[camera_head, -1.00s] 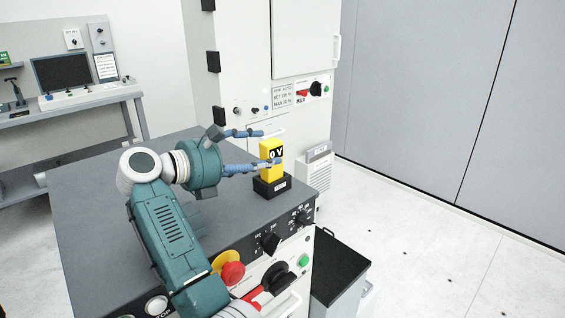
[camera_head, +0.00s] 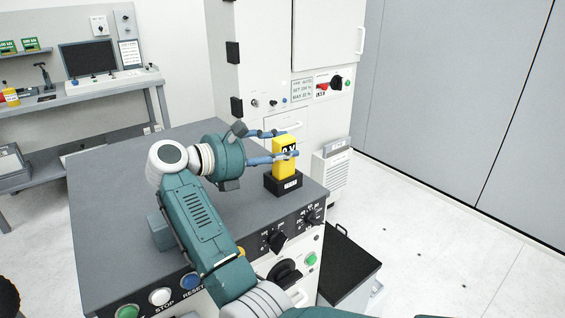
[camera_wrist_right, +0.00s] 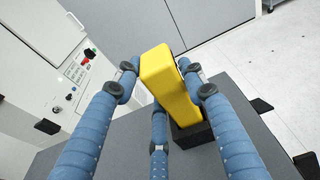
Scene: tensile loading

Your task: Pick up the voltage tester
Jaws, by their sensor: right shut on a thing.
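The voltage tester (camera_head: 284,163) is a yellow block with a dark display, standing upright in a black holder (camera_head: 283,184) on the grey bench top. My right gripper (camera_head: 285,145) reaches it from the left, with its blue fingers around the tester's upper part. In the right wrist view the yellow tester (camera_wrist_right: 170,85) sits between the blue fingers (camera_wrist_right: 165,80), with its lower end at the black holder (camera_wrist_right: 192,134). The gripper is shut on the tester. My left gripper is not in view.
The grey bench (camera_head: 120,215) has knobs and buttons on its front. A tall white cabinet (camera_head: 265,60) stands behind it. A black-topped bin (camera_head: 348,258) stands at the bench's right. A side table with a monitor (camera_head: 88,58) is at the back left. Open floor lies right.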

